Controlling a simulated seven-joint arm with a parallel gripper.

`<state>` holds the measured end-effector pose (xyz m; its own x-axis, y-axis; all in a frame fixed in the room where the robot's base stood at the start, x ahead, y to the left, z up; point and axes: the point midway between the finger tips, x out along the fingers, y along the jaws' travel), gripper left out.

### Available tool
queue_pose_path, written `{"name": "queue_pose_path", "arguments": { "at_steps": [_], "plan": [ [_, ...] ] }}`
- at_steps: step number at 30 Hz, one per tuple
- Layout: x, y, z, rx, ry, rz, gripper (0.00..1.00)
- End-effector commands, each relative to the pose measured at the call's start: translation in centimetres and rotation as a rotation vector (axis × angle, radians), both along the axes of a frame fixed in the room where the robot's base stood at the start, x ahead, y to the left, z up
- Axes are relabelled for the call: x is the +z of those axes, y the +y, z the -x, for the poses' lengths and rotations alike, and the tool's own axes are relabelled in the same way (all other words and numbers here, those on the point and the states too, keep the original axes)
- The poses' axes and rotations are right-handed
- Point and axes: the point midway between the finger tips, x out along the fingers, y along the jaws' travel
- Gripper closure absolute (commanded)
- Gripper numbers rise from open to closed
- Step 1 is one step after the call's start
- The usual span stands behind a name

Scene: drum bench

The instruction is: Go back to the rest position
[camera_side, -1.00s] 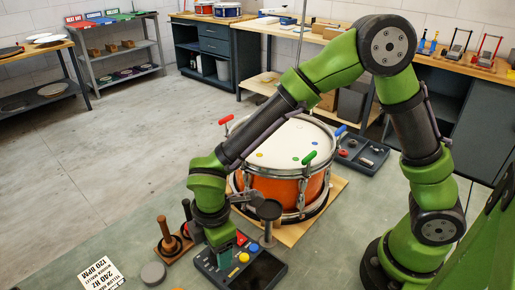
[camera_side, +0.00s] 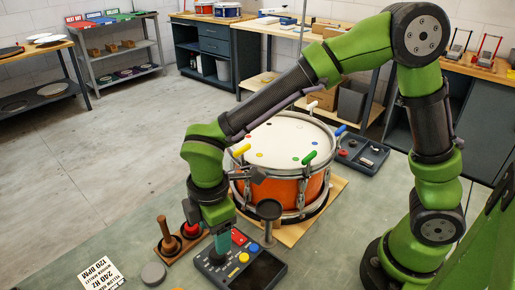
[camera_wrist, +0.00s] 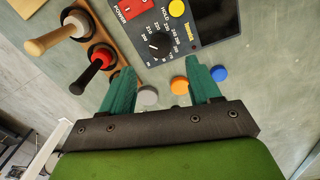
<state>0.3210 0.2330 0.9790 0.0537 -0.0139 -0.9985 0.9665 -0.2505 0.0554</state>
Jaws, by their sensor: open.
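My gripper (camera_side: 222,240) is low over the left part of the dark tuner box (camera_side: 262,270). The box shows a black dial (camera_wrist: 158,45), a red power switch (camera_wrist: 132,8) and a yellow button (camera_wrist: 176,8). Orange (camera_wrist: 180,85), blue (camera_wrist: 219,74) and grey (camera_wrist: 148,96) round pieces show near the fingers. Whether the fingers touch the box is not clear. The rest position itself is not marked in view.
The orange drum (camera_side: 275,189) with coloured handles stands behind my gripper. A wooden stand (camera_side: 178,250) with upright mallets is close on the left. A grey disc (camera_side: 153,273) and printed card (camera_side: 101,271) lie in front. A dark tray (camera_side: 362,155) lies right of the drum.

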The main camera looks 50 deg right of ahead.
Motion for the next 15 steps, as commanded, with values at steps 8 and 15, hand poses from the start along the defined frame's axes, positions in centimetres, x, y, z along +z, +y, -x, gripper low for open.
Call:
{"name": "queue_pose_path", "arguments": {
  "at_steps": [8,15],
  "plan": [
    [5.7,0.1,0.2,-0.001,-0.005,-0.003,0.38],
    [10.5,0.2,0.6,-0.001,-0.004,-0.003,0.38]
  ]
}}
